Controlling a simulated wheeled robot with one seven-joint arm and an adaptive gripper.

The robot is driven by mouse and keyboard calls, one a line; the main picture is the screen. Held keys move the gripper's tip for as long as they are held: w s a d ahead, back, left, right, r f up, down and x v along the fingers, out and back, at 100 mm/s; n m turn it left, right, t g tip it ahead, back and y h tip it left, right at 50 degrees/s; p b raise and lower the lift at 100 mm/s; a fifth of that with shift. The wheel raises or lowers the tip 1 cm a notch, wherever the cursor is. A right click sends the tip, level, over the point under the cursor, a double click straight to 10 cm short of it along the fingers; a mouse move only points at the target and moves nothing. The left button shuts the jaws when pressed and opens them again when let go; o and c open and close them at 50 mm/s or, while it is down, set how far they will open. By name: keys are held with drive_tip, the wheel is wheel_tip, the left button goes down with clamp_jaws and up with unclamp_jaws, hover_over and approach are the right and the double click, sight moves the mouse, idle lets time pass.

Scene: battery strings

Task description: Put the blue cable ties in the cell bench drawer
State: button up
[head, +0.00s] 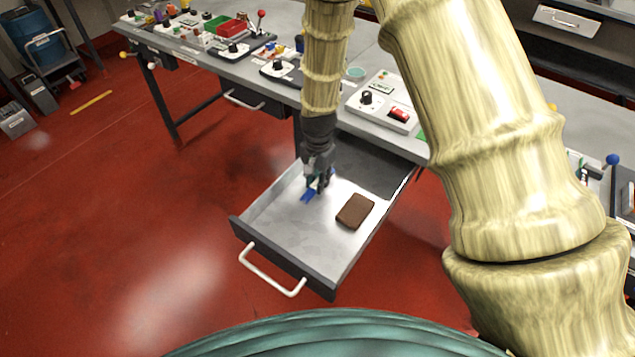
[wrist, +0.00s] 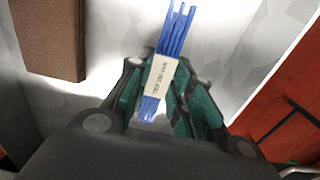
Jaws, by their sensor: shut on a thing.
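The blue cable ties (wrist: 176,32) are a bundle with a printed pale band around it. My gripper (wrist: 158,92) is shut on the bundle. In the head view my gripper (head: 318,184) points down inside the open drawer (head: 285,232), over its left part. The blue ties (head: 308,195) show just below the fingertips there. I cannot tell whether they touch the drawer floor. The drawer is pulled out from under the bench and has a white bar handle.
A brown block (head: 355,211) lies in the drawer, right of my gripper; it also shows in the wrist view (wrist: 50,38). The bench top (head: 395,138) above carries a control panel (head: 385,101) and several small parts. Red floor (head: 130,230) lies open to the left.

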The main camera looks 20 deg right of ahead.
drive_tip(key=shift+f, duration=0.9)
drive_tip(key=shift+f, duration=0.15)
drive_tip(key=o, duration=0.9)
drive_tip(key=shift+r+b, duration=1.05)
drive_tip(key=shift+r, duration=5.1)
